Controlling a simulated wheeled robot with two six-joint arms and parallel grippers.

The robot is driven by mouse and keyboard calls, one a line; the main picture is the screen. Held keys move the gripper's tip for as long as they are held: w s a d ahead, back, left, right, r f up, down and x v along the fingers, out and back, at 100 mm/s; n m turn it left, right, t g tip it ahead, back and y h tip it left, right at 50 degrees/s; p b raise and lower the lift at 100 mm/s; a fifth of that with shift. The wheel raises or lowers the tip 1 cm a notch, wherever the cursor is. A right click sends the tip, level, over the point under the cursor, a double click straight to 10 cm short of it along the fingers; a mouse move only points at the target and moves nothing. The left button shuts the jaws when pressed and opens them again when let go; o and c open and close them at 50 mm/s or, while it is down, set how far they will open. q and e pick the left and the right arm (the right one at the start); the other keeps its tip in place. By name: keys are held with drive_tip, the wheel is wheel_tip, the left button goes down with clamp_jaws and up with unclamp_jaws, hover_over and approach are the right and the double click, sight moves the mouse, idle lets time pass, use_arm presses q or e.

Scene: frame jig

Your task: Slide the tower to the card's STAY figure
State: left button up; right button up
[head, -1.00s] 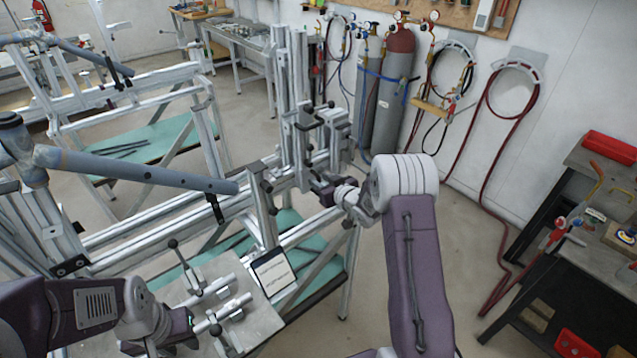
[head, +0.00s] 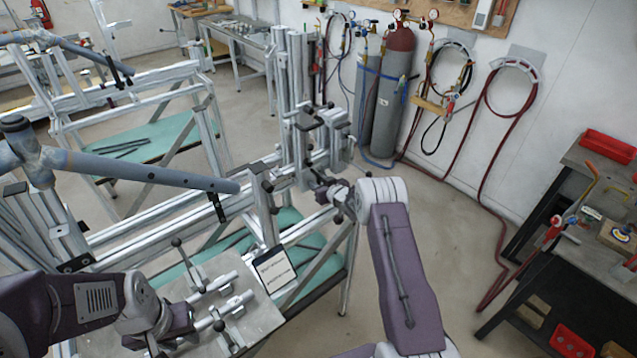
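The tower (head: 309,148) is an upright grey metal post with black clamp handles, standing on the silver frame rail at the centre. My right gripper (head: 327,192) is at the tower's lower right side, beside a black knob. Its fingers are small and partly hidden, so I cannot tell whether they hold anything. The white card (head: 274,270) leans at the front of the frame, with lines of dark print too small to read. My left gripper (head: 185,330) is low at the left, by the clamps on the metal plate. Its fingertips are not clear.
A metal plate (head: 262,318) with toggle clamps (head: 222,308) lies in front of the frame. A blue-grey tube (head: 150,170) spans the left. Gas cylinders (head: 392,105) stand by the wall. A dark bench (head: 590,210) is at the right, with open floor before it.

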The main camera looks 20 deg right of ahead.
clamp_jaws()
idle(1.4)
